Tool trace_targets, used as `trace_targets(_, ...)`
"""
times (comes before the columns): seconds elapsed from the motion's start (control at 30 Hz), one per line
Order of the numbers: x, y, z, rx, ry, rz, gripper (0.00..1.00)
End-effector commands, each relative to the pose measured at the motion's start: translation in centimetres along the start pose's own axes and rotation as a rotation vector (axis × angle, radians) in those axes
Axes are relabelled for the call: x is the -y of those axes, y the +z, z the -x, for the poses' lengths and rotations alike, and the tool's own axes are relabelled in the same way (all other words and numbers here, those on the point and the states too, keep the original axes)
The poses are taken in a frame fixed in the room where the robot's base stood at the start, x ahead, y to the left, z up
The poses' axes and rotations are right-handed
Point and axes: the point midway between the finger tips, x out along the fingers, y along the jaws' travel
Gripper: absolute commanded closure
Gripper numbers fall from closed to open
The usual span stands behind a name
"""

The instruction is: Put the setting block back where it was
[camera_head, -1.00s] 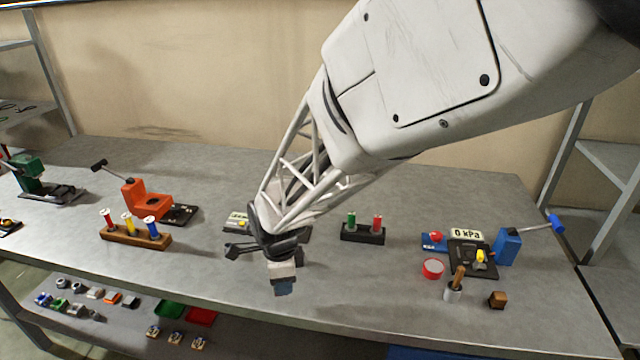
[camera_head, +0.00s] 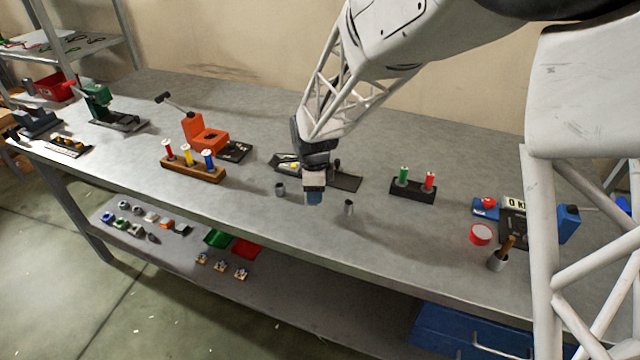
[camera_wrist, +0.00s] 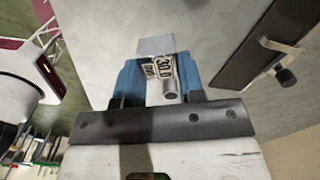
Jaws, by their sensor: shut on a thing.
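The exact finger contact is hard to make out there. A dark flat plate (camera_head: 346,182) lies behind and to the right of my gripper, partly hidden by it. I cannot tell the block's height above the bench.
A wooden rack (camera_head: 192,170) with coloured pegs is left, a black holder (camera_head: 413,190) with green and red pieces right. Bench front is mostly clear.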

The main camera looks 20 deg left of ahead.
Motion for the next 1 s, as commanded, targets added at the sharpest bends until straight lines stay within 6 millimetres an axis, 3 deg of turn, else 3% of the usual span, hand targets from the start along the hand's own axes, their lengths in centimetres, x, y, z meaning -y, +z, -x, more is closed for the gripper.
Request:
trace_targets(0.13, 1.8, 0.5, -0.2, 0.000, 0.000, 0.000, 0.98)
trace_targets(0.33, 3.1, 0.9, -0.3, 0.000, 0.000, 0.000, 0.98)
trace_targets(0.77, 3.2, 0.9, -0.5, 0.000, 0.000, 0.000, 0.98)
trace_targets(1.0, 3.1, 0.9, -2.7, -0.001, 0.002, 0.000, 0.98)
